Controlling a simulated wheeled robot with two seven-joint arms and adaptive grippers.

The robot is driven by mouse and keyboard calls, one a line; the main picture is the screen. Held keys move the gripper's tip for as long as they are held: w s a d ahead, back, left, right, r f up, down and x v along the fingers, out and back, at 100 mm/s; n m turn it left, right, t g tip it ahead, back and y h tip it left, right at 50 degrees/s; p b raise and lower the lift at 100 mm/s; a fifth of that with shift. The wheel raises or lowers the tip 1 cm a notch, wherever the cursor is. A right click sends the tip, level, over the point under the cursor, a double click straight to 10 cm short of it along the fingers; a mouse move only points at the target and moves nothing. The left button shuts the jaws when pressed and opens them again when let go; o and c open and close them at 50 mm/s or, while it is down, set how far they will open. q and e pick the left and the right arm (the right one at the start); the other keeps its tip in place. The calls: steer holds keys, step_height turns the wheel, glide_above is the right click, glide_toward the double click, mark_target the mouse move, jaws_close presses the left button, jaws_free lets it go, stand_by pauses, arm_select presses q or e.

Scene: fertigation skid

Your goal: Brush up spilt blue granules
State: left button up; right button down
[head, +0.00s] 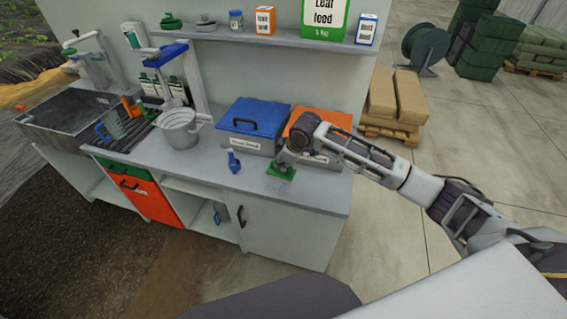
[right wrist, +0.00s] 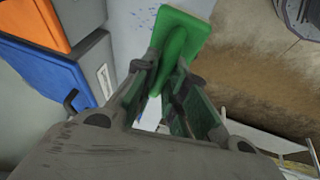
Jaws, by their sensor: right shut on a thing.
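My right gripper (head: 283,162) is at the right end of the grey bench. It is shut on the handle of a green hand brush (head: 281,172). In the right wrist view the brush (right wrist: 184,36) has a flat green head, and its handle runs back between the fingers (right wrist: 160,92). The head is at or just above the bench top; I cannot tell whether it touches. Bristles are hidden. Faint bluish specks show on the bench top beside the brush head in the right wrist view (right wrist: 142,14); they are too small to identify surely as granules. My left gripper is out of view.
A blue-lidded bin (head: 253,119) and an orange-lidded bin (head: 330,117) stand behind the gripper. A small blue object (head: 234,161) stands to its left, with a grey pail (head: 180,128) farther left. The bench's front strip is mostly clear.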

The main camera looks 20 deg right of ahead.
steer(key=shift+w+a+r+n+g+y, duration=0.15)
steer(key=shift+n+g+y, duration=0.1)
steer(key=shift+n, duration=0.45)
steer(key=shift+a+n+g+y, duration=0.15)
steer(key=shift+n+y, duration=0.1)
steer(key=shift+n, duration=0.45)
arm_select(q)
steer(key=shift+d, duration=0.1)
arm_select(e)
steer(key=shift+n, duration=0.8)
steer(key=shift+y, duration=0.3)
